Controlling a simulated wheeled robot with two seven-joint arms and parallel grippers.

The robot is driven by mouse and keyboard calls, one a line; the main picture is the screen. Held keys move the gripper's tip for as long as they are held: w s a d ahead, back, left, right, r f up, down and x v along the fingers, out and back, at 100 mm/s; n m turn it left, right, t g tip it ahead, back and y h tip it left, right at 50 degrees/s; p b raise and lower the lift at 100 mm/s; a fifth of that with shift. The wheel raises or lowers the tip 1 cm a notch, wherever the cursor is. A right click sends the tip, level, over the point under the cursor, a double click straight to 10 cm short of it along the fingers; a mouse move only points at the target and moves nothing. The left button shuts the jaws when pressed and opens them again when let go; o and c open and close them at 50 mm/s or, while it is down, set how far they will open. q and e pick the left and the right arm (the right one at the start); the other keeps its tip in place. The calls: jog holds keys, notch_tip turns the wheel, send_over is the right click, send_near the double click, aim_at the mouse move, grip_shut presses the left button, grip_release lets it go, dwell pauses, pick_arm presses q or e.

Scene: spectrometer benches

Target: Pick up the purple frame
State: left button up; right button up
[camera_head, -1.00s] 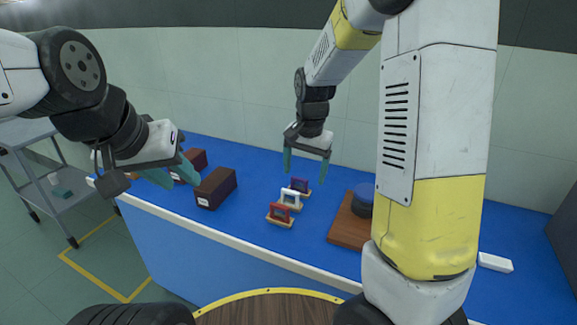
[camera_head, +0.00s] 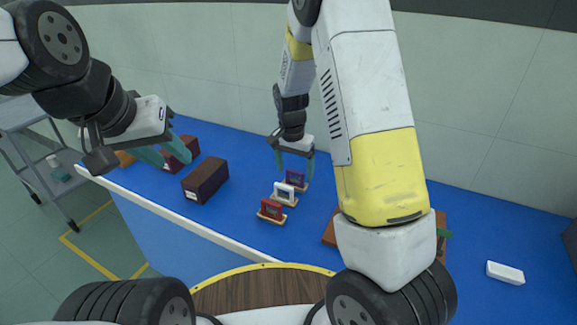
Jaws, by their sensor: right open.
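The purple frame (camera_head: 295,178) stands upright on a small wooden base on the blue bench, the farthest in a row of frames. My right gripper (camera_head: 293,168) is open at the purple frame, with its teal fingers on either side of it in the picture. Whether the fingers touch it I cannot tell. A white frame (camera_head: 283,194) and a red frame (camera_head: 271,210) stand nearer in the same row. My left gripper (camera_head: 165,156) is at the left over the bench, its teal fingers apart and nothing seen between them.
Dark brown boxes (camera_head: 205,180) stand left of the frames. A wooden board (camera_head: 330,234) is mostly hidden behind my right arm. A white block (camera_head: 505,272) lies at the right. A grey cart (camera_head: 45,165) stands left of the bench. Bare blue surface (camera_head: 245,165) lies between boxes and frames.

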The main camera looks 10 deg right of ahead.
aim_at(294, 177)
jog(key=shift+w+d+f, duration=0.1)
jog(key=shift+f, duration=1.3)
jog(key=c, duration=1.5)
